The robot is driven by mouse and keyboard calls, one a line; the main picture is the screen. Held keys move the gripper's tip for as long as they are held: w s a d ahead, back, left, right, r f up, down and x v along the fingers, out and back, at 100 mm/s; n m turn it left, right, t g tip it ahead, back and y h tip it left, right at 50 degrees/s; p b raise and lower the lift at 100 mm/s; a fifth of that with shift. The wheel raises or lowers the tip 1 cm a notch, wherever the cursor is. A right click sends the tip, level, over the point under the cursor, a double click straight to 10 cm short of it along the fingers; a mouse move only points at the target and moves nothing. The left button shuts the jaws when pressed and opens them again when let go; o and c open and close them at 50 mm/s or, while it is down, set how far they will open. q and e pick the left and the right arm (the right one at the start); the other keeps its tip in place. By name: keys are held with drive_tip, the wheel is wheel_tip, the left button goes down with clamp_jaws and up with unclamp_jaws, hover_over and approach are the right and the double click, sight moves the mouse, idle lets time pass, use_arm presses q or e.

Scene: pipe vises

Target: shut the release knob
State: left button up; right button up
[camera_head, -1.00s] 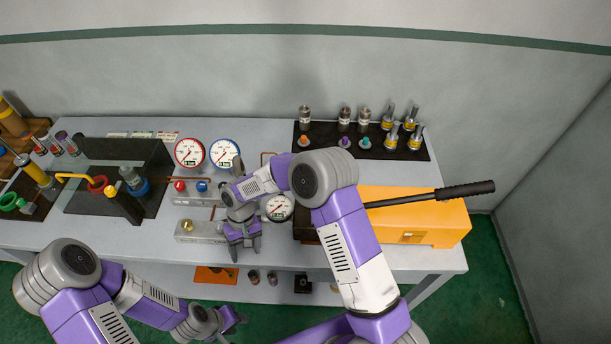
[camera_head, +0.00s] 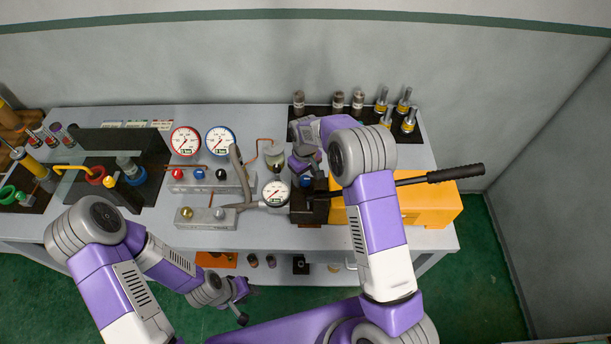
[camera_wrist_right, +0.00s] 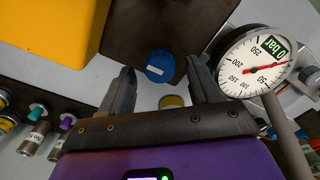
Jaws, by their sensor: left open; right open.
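A round blue knob (camera_wrist_right: 160,66), which I take to be the release knob, sits at the dark block (camera_wrist_right: 150,25) of the hand pump. In the head view the knob (camera_head: 305,181) is partly hidden by my right gripper. My right gripper (camera_head: 305,172) is open over this block. In the right wrist view the knob appears between its two fingertips; I cannot tell whether they touch it. The yellow pump body (camera_head: 425,205) with its black lever handle (camera_head: 455,173) is to the right. My left gripper (camera_head: 245,303) is open in front of the table, away from the knob.
A round gauge (camera_head: 275,193) stands close left of the pump block, also in the wrist view (camera_wrist_right: 253,65). A valve block (camera_head: 206,218) and a jar (camera_head: 274,156) are nearby. Metal fittings (camera_head: 358,102) stand behind on a black tray. The front table strip is mostly clear.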

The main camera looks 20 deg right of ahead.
drive_tip(key=shift+f, duration=0.55)
drive_tip(key=shift+c, duration=0.3)
drive_tip(key=c, duration=1)
